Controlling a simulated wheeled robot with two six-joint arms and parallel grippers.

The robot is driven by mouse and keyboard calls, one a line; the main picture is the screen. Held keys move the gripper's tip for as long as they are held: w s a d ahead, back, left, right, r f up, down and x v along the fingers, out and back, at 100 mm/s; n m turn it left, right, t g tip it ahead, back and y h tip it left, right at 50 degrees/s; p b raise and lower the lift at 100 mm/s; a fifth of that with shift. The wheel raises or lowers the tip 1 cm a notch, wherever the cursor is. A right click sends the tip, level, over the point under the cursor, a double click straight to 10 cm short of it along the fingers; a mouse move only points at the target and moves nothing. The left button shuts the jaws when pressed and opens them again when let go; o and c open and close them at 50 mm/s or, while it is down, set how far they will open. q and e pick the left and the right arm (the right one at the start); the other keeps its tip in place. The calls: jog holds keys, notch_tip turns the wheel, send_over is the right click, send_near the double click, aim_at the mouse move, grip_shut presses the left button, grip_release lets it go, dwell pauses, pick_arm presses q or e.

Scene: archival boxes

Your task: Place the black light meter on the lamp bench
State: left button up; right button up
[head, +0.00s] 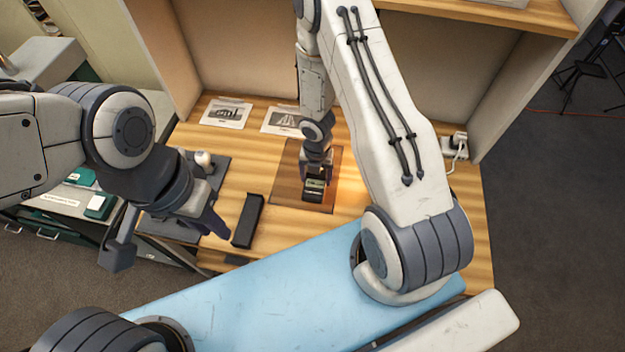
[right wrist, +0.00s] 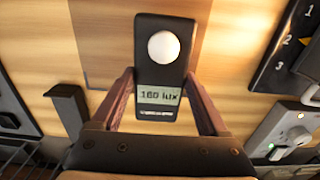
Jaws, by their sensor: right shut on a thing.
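The black light meter (head: 313,194) is between the fingers of my right gripper (head: 317,174), which is shut on it. In the right wrist view the meter (right wrist: 163,60) shows a white dome and a display reading 160 lux, with a finger at each side. It is over the brown mat (head: 288,187) on the wooden lamp bench (head: 350,205); I cannot tell if it touches the surface. My left gripper (head: 168,238) is at the bench's left side, fingers spread apart and empty.
A long black open holder (head: 247,222) lies on the bench left of the mat. Two printed sheets (head: 226,112) (head: 283,121) lie at the back. A white power socket (head: 455,147) is at the right. A cart with green boxes (head: 100,206) stands left.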

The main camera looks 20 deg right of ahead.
aim_at(314, 184)
jog(key=shift+w+a+f, duration=0.1)
jog(key=shift+w+a, duration=0.1)
jog(key=shift+f, duration=0.25)
notch_tip(314, 184, down, 4)
jog(key=b, duration=0.4)
jog(key=shift+w+r, duration=0.1)
jog(key=shift+r, duration=0.05)
jog(key=shift+f, duration=0.25)
jog(key=o, duration=1.4)
jog(key=shift+r, duration=0.1)
jog(key=shift+r, duration=0.1)
